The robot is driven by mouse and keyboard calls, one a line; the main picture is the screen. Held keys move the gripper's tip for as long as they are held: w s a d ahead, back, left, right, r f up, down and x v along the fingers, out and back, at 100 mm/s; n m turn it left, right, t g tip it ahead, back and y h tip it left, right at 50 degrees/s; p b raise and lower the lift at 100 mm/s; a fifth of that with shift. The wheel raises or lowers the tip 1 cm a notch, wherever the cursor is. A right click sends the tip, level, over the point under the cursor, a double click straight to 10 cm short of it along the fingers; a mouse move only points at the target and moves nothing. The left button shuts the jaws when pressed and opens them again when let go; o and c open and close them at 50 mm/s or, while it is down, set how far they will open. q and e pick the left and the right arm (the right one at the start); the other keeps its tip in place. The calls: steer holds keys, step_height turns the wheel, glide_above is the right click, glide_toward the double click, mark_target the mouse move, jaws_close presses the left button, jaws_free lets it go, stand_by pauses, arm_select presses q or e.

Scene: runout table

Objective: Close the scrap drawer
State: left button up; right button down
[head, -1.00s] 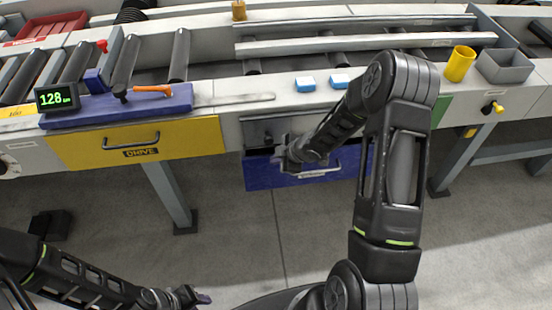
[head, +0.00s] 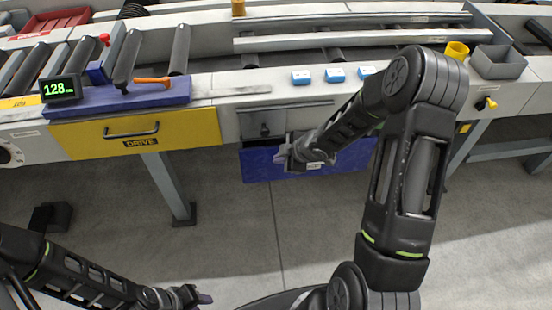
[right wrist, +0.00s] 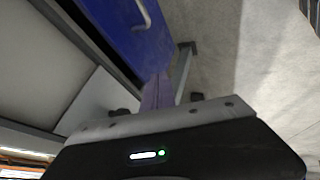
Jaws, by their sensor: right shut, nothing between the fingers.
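The blue drawer (head: 259,166), which I take to be the scrap drawer, sits low under the table front, below a grey panel. A narrow dark gap shows above its blue front, so it looks slightly out; how far is unclear. My right gripper (head: 280,158) is shut and empty at the drawer front, left of its middle. Contact cannot be told. The right wrist view shows the blue front (right wrist: 118,25), its handle (right wrist: 143,14) and my closed lavender fingertips (right wrist: 157,92). My left gripper (head: 199,297) is low at the left, away from the table; its jaws are unclear.
A yellow drawer (head: 185,132) marked DRIVE is left of the blue one. A table leg (head: 168,187) stands below it. Small blue-and-white boxes (head: 334,75), a yellow cup (head: 456,50) and a grey bin (head: 499,63) are on top. The floor in front is clear.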

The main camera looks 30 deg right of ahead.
steer(key=p+v, duration=0.1)
steer(key=v, duration=0.4)
steer(key=shift+s+r+p, duration=0.25)
steer(key=shift+r+p, duration=0.05)
steer(key=shift+p, duration=0.1)
